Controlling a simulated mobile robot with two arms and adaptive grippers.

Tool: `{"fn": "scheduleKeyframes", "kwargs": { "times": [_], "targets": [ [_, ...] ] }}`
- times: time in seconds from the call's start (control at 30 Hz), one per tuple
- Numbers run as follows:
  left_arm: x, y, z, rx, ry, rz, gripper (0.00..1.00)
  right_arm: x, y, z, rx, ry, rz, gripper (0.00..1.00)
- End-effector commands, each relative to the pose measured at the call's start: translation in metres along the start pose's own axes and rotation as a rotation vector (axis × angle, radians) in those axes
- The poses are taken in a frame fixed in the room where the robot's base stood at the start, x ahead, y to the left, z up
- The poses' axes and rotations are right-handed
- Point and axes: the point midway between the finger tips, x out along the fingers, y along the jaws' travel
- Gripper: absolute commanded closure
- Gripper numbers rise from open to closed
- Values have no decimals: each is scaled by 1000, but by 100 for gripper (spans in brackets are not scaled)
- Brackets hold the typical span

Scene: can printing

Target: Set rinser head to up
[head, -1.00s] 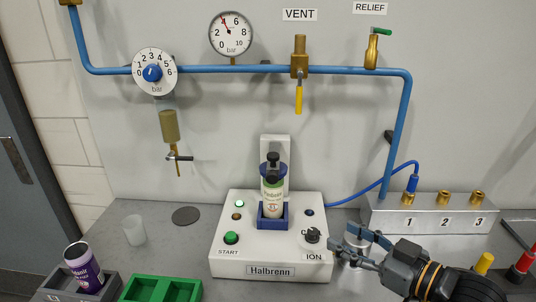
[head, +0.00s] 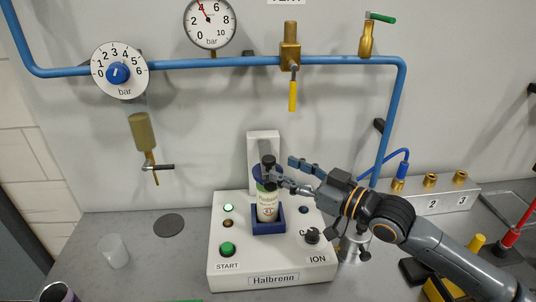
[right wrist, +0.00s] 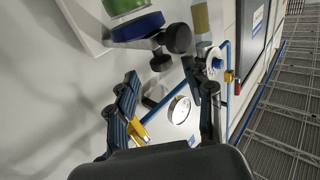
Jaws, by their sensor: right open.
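The can stands upright in a blue holder (head: 269,228). My right gripper (head: 282,170) is at the right side of the rinser head, fingers apart. In the right wrist view, the blue disc of the rinser head (right wrist: 137,27) and its black knobs (right wrist: 177,38) lie just beyond the open fingers (right wrist: 160,72). I cannot tell whether a finger touches a knob. My left gripper is not in view.
A blue pipe (head: 210,64) with gauges and valves runs along the wall above. START button (head: 227,249) and ION knob (head: 312,236) are on the machine's front. A translucent cup (head: 115,251) and a dark disc (head: 168,225) stand left on the bench.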

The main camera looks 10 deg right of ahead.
Motion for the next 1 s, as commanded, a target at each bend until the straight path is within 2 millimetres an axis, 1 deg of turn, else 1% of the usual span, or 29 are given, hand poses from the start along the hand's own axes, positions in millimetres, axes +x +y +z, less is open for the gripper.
{"fn": "scheduleKeyframes", "kwargs": {
  "times": [0.03,0.1,0.2,0.3,0.47,0.7,0.73,0.77,0.8,0.87,0.9,0.97,1.0],
  "targets": [
    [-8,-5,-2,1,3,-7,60,12,-1,-5,4,3,-2,48],
    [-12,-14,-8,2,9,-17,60,25,-1,-5,2,3,-1,48],
    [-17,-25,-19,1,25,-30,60,40,0,-3,2,1,-1,48],
    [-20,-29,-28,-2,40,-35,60,51,0,-2,1,1,0,48],
    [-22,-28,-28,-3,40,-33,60,59,0,0,0,0,-1,48],
    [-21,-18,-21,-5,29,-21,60,59,0,0,-1,-1,0,48],
    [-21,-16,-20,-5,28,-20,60,59,0,0,-1,-1,0,50],
    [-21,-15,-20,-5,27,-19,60,59,0,0,-1,-1,0,56],
    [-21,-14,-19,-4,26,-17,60,59,0,0,-1,-1,0,65],
    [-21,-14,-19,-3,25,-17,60,59,0,0,-1,-1,0,77],
    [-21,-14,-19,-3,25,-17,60,59,0,0,-1,-1,0,85],
    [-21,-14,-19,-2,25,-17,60,59,0,0,-1,-1,0,97],
    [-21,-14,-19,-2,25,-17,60,59,0,0,-1,-1,0,100]
  ]
}}
